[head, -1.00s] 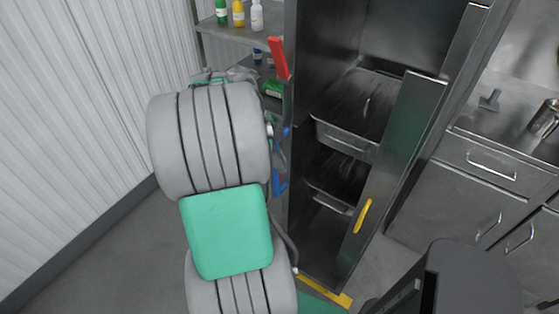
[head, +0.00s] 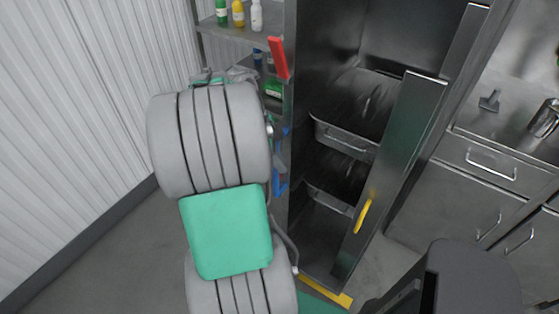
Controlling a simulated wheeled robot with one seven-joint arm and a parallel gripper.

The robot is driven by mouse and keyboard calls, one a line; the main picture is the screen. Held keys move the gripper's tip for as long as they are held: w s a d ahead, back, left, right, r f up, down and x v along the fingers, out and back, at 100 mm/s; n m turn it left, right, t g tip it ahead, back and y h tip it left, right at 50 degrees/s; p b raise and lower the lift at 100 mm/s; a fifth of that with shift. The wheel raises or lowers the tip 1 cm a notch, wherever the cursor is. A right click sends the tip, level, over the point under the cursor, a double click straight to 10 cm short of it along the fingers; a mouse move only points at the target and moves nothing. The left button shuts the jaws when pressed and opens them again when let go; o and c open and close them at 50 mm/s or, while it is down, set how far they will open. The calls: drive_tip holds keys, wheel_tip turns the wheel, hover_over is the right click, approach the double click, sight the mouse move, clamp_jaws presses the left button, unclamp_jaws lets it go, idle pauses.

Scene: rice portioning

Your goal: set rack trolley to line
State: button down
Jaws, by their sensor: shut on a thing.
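The rack trolley (head: 300,180) seems to be the tall, upright steel frame in the middle of the head view. It holds steel trays (head: 345,140) on several levels. A red handle (head: 279,58) shows at its upper left and a yellow handle (head: 363,215) on its right side panel. A yellow floor line (head: 341,299) shows partly at its foot, beside a green floor patch. My grey and green arm fills the left middle. My gripper is hidden behind it, so its hold cannot be seen.
A shelf (head: 240,32) with several bottles stands behind the trolley at left. Steel drawers and a counter (head: 470,190) are at right. A ribbed white wall (head: 80,110) runs along the left. Some grey floor (head: 110,260) is clear between wall and arm.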

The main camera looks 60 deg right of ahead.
drive_tip(key=shift+w+a+b, duration=0.15)
drive_tip(key=shift+a+b, duration=0.4)
drive_tip(key=shift+a, duration=0.5)
drive_tip(key=c, duration=1.8)
unclamp_jaws()
drive_tip(key=shift+d, duration=0.1)
drive_tip(key=o, duration=0.3)
drive_tip(key=shift+d, duration=0.25)
drive_tip(key=shift+o, duration=0.9)
drive_tip(key=shift+a, duration=0.1)
